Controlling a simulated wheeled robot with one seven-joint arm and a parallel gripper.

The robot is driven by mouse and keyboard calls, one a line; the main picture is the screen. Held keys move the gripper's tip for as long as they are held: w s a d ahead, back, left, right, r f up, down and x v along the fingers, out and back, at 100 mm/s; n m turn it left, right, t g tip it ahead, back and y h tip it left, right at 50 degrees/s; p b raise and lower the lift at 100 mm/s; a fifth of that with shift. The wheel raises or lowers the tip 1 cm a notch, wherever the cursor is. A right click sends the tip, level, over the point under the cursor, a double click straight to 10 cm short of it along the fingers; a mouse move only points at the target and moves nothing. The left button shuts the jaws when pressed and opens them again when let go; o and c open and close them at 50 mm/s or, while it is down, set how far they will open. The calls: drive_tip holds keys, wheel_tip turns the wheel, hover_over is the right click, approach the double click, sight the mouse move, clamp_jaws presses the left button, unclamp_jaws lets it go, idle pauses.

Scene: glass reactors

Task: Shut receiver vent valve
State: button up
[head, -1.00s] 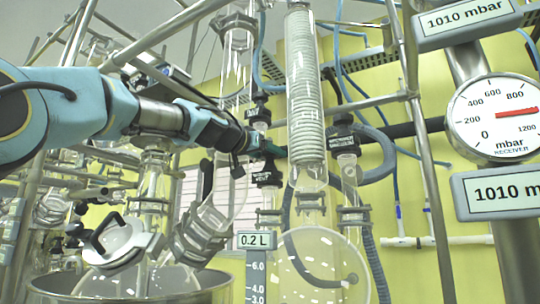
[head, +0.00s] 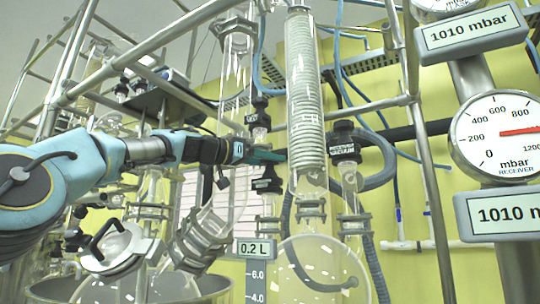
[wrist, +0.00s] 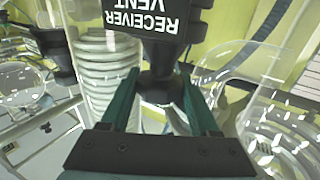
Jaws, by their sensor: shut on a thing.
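The receiver vent valve is black, with its label (wrist: 145,15) upside down in the wrist view. Its dark knob (wrist: 162,85) sits between the two teal fingers of my gripper (wrist: 160,98), which is shut on it. In the head view, my gripper (head: 268,156) reaches in from the left, just above a black label (head: 266,185) too small to read surely. The fingers hide the knob there. I cannot tell whether the valve is open or shut.
A coiled glass condenser (head: 306,100) stands close right of my gripper, above a round flask (head: 322,265). Another black-topped valve (head: 343,148) is further right. A glass tube (head: 235,75) and metal frame bars (head: 170,45) are close to my arm. The receiver gauge (head: 500,134) is at right.

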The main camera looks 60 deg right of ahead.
drive_tip(key=shift+r+m+g+y+p, duration=0.2)
drive_tip(key=shift+m+g+y+p, duration=0.95)
drive_tip(key=shift+p, duration=0.8)
drive_tip(key=m+g+y+p, duration=0.1)
drive_tip(key=g+p, duration=0.1)
drive_tip(key=p, duration=0.1)
drive_tip(key=shift+f+m+y+p, duration=0.2)
drive_tip(key=shift+m+y+p, duration=0.05)
drive_tip(key=shift+p, duration=0.15)
drive_tip(key=o, duration=1.1)
drive_tip(key=shift+f+b, duration=0.15)
drive_tip(key=shift+b, duration=0.2)
